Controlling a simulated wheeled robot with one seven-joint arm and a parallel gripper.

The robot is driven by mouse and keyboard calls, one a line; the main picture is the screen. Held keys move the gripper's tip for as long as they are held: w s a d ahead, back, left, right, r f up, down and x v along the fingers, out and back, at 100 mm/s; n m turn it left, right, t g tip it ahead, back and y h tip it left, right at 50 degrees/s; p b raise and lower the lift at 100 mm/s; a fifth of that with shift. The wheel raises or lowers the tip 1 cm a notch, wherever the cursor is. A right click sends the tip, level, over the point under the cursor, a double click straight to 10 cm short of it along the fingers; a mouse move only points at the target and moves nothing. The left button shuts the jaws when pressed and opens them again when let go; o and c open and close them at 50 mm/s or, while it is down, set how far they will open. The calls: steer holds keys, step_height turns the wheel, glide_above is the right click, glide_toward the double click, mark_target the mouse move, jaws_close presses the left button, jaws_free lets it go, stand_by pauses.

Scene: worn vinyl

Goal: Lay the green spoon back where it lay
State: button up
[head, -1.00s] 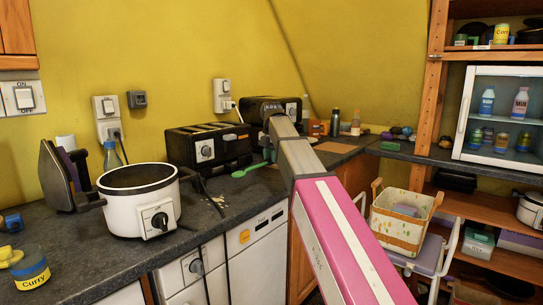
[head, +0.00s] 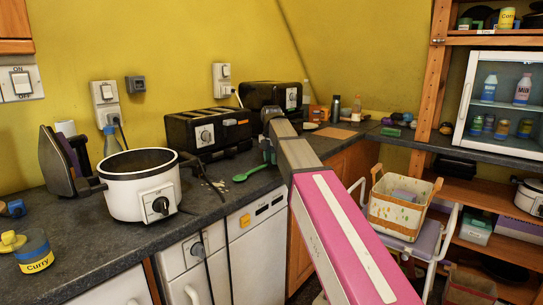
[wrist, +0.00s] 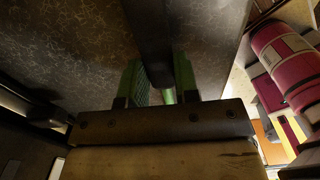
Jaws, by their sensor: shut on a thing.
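The green spoon (head: 250,173) shows in the head view, its bowl pointing left and its handle running up to my gripper (head: 269,156). My gripper is shut on the handle end. The spoon is low over the dark speckled counter (head: 215,215), in front of the black toasters; I cannot tell whether it touches. In the wrist view, a small green piece of the handle (wrist: 168,97) shows between the green finger pads of my gripper (wrist: 160,84). The rest of the spoon is hidden there.
A black toaster (head: 204,138) stands behind the spoon, with another black appliance (head: 272,96) behind my arm. A white slow cooker (head: 142,188) stands to the left, with a cable and crumbs between. A wooden board (head: 335,132) lies to the right. The counter's front edge is near.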

stand_by(0.3)
steer(key=o, duration=1)
step_height(320, 180, up, 11)
steer(key=shift+f, duration=0.15)
